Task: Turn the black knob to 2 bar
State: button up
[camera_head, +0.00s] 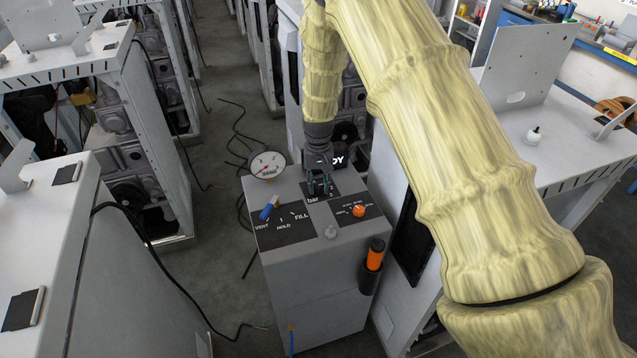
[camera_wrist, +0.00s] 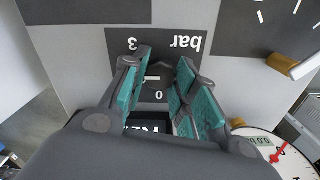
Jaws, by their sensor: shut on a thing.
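The black knob (camera_wrist: 156,76) sits on the dark "bar" scale plate (camera_wrist: 215,42) on top of the grey dispenser cabinet. My gripper (camera_wrist: 160,88) reaches down over it, with its teal finger pads on either side of the knob and shut on it. In the wrist view the plate is upside down, with "3" and "0" readable; a pale mark shows between the pads, and the fingers hide much of the knob and scale. In the head view my gripper (camera_head: 320,186) covers the knob. A round pressure gauge (camera_head: 268,164) with a red needle stands behind the panel; it also shows in the wrist view (camera_wrist: 262,142).
A blue lever (camera_head: 269,207) on the VENT/HOLD/FILL plate lies left of the bar plate. An orange knob (camera_head: 359,211) is close on the right. A dark display (camera_head: 332,160) stands behind my gripper. An orange-handled tool (camera_head: 375,258) hangs in a front holder.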

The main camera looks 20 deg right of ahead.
aim_at(319, 185)
jog(key=shift+w+d+r, duration=0.1)
jog(key=shift+w+r, duration=0.1)
jog(key=o, duration=1)
jog(key=shift+s, duration=0.1)
jog(key=shift+f, duration=0.1)
notch_tip(319, 185, up, 12)
